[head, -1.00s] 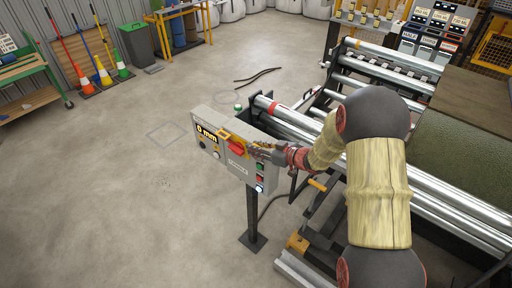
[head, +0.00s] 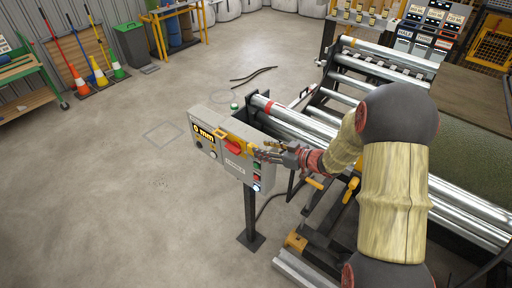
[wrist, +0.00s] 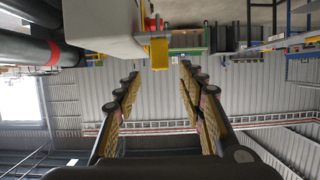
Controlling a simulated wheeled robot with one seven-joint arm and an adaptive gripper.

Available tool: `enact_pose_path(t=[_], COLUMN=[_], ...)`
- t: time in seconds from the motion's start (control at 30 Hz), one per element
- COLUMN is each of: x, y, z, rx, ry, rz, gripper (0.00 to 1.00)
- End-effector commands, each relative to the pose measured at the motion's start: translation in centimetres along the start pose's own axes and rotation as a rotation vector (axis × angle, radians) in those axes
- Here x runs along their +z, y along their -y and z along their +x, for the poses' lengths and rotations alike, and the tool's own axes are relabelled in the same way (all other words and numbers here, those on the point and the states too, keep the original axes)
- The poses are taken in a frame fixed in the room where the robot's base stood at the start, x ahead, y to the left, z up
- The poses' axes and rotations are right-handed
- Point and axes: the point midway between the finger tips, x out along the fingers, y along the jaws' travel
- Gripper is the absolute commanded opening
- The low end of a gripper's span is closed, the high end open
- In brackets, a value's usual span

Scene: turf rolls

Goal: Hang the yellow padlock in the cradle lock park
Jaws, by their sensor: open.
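A grey control box (head: 228,150) on a post carries a red switch handle (head: 233,147) with yellow pieces around it. In the wrist view, a yellow block (wrist: 159,53), which looks like the padlock, shows beside the grey box (wrist: 100,25) and the red part (wrist: 152,23). My gripper (head: 260,152) is at the box's right side; in the wrist view my gripper (wrist: 158,72) has its fingers wide apart with nothing between them. The yellow block lies beyond the fingertips, in line with the gap. I cannot tell which yellow piece is the cradle lock park.
A roller machine (head: 290,125) with shiny rollers stands right of the box, close to my arm. A yellow lever (head: 350,190) sits below my arm. The concrete floor (head: 110,200) left of the box is clear. A green cart (head: 25,85) stands far left.

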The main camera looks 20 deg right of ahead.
Motion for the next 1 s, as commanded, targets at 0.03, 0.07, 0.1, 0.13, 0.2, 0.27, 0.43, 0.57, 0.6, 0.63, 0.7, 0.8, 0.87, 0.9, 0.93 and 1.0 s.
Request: enact_pose_path(t=[0.03, 0.07, 0.1, 0.13, 0.2, 0.27, 0.43, 0.57, 0.6, 0.63, 0.7, 0.8, 0.87, 0.9, 0.93, 1.0], x=[0.0, 0.0, 0.0, 0.0, 0.0, 0.0, 0.0, 0.0, 0.0, 0.0, 0.0, 0.0, 0.0, 0.0, 0.0, 0.1], y=[-0.1, -0.1, -0.1, -0.1, -0.1, -0.1, 0.0, 0.0, 0.0, 0.0, 0.0, 0.0, 0.0, 0.0, 0.0, 0.0], z=[-1.2, -1.8, -2.5, -3.0, -4.0, -4.7, -5.7, -5.8, -5.8, -5.8, -5.8, -5.8, -5.8, -5.8, -5.8, -5.8], rx=[0.004, 0.004, 0.003, 0.003, 0.003, 0.002, 0.000, -0.001, -0.001, -0.001, -0.001, -0.001, -0.001, -0.001, -0.001, 0.001], ry=[0.000, -0.001, -0.001, -0.001, 0.000, -0.001, 0.000, 0.000, 0.000, 0.000, 0.000, 0.000, 0.000, 0.000, 0.000, 0.003], rz=[0.000, 0.000, -0.001, 0.000, -0.001, -0.001, 0.000, 0.000, 0.000, 0.000, 0.000, 0.000, 0.000, 0.000, -0.001, -0.013], gripper=[0.40, 0.40, 0.40, 0.40, 0.40, 0.40, 0.40, 0.40, 0.40, 0.40, 0.40, 0.40, 0.40, 0.40, 0.40, 0.40])
